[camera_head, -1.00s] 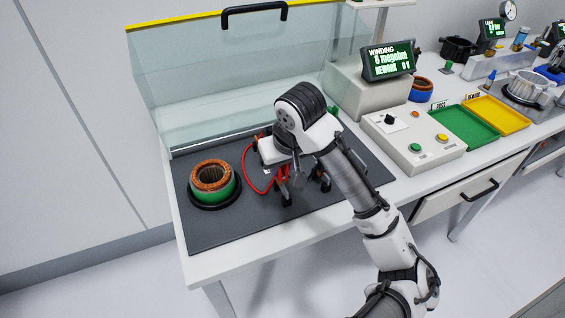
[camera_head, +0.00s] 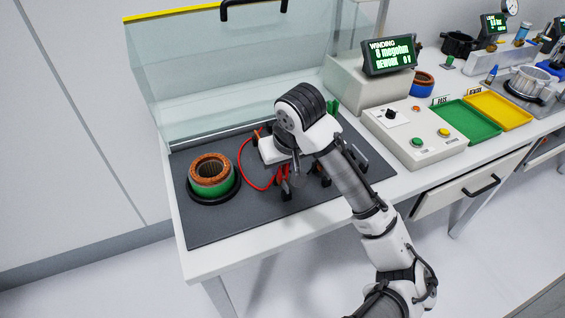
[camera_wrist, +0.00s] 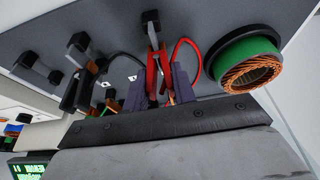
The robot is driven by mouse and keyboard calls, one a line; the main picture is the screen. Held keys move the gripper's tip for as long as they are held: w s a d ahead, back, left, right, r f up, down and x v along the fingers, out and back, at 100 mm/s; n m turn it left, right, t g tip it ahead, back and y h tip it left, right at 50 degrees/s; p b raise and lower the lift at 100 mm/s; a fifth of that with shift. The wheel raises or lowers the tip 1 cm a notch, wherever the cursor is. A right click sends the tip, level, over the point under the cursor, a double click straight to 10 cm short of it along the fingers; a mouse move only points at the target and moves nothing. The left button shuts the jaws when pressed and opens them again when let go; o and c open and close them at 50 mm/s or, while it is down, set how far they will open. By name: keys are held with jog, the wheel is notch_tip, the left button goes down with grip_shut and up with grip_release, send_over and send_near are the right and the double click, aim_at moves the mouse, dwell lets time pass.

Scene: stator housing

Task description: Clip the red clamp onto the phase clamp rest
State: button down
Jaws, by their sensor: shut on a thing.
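My gripper (camera_wrist: 156,92) is shut on the red clamp (camera_wrist: 153,72), which sits between its two dark fingers in the wrist view. The clamp's far end is at a black-capped post (camera_wrist: 150,22), which looks like a clamp rest; I cannot tell whether it grips the post or only touches it.
A wound stator (camera_head: 210,172) in a green housing stands on a black ring to the left. A black clamp (camera_wrist: 78,88) and other black-capped posts (camera_wrist: 77,45) are beside the red clamp. A clear raised cover (camera_head: 225,85) stands behind; a control box (camera_head: 412,140) is right.

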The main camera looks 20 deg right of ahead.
jog(key=shift+f, duration=0.1)
jog(key=c, duration=1)
grip_release()
jog(key=shift+c, duration=0.2)
jog(key=shift+o, duration=0.2)
jog(key=shift+r, duration=0.3)
jog(key=shift+p+v, duration=2)
jog(key=shift+p, duration=0.25)
jog(key=v, duration=1.3)
jog(key=shift+s+r, duration=0.25)
jog(key=shift+r, duration=0.1)
